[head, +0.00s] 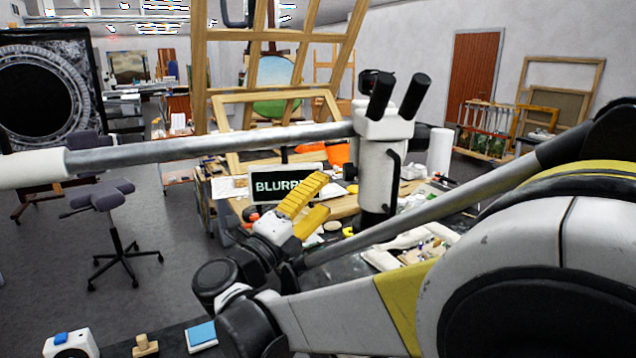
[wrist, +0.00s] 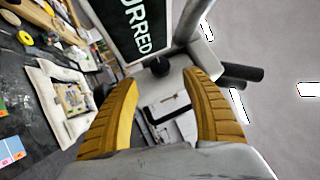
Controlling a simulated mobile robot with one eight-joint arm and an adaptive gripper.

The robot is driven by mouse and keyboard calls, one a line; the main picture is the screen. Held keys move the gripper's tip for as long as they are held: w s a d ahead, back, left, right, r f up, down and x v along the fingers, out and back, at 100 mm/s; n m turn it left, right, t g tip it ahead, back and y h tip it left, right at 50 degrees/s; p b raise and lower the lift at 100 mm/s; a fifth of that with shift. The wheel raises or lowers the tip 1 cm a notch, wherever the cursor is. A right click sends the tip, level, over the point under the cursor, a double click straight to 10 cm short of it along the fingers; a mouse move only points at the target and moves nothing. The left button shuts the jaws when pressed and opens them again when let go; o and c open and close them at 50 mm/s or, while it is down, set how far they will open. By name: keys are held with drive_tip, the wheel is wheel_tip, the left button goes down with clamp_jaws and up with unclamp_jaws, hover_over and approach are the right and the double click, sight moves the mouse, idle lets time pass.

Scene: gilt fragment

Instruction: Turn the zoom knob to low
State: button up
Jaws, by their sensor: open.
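The microscope (head: 380,165) is a white column with two black eyepieces, standing on the workbench beyond my gripper. A dark screen (head: 285,187) shows "BLURR", partly covered by a finger; the wrist view shows "URRED" on the screen (wrist: 143,28). My gripper (head: 325,192), with yellow fingers, is open and empty. In the wrist view the knob appears just beyond and between the fingertips (wrist: 160,79), apart from them.
The workbench holds clutter, with trays and small tools (wrist: 68,95) left of the fingers in the wrist view. A wooden easel (head: 200,75) stands behind the bench. A stool (head: 112,230) stands on the open grey floor at left.

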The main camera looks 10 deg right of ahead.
sight(344, 173)
drive_tip(key=b+x, duration=0.1)
drive_tip(key=x, duration=0.8)
drive_tip(key=shift+w+d, duration=0.1)
drive_tip(key=shift+w, duration=0.1)
drive_tip(key=c, duration=1.2)
